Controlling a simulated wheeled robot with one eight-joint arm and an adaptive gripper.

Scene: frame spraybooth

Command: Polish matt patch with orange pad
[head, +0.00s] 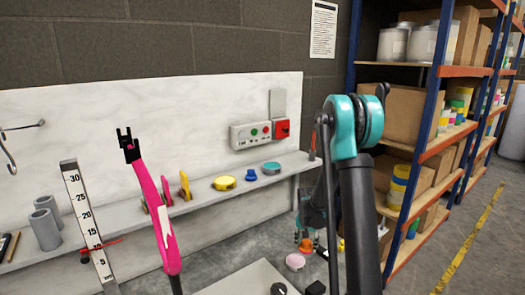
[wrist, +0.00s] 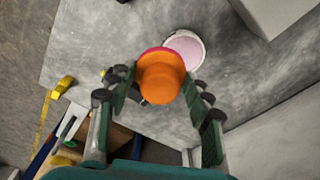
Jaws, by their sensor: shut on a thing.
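My gripper (wrist: 158,92) is shut on the orange pad (wrist: 160,80), a rounded orange knob with a magenta edge at its far side. In the head view the orange pad (head: 305,245) shows low behind my arm, with my gripper (head: 306,237) partly hidden. A pink frame tube (head: 154,205) stands upright at the left of the head view, well away from the pad. It bears a pale, whitish patch (head: 166,222) low on its side, which looks like the matt patch. The tube is out of the wrist view.
A round tin of pink paste (wrist: 186,48) lies right by the pad; it also shows in the head view (head: 295,262). A wall shelf (head: 215,210) holds tins, clamps and cylinders. A loaded rack (head: 432,150) stands at the right. A height scale (head: 85,220) stands left of the tube.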

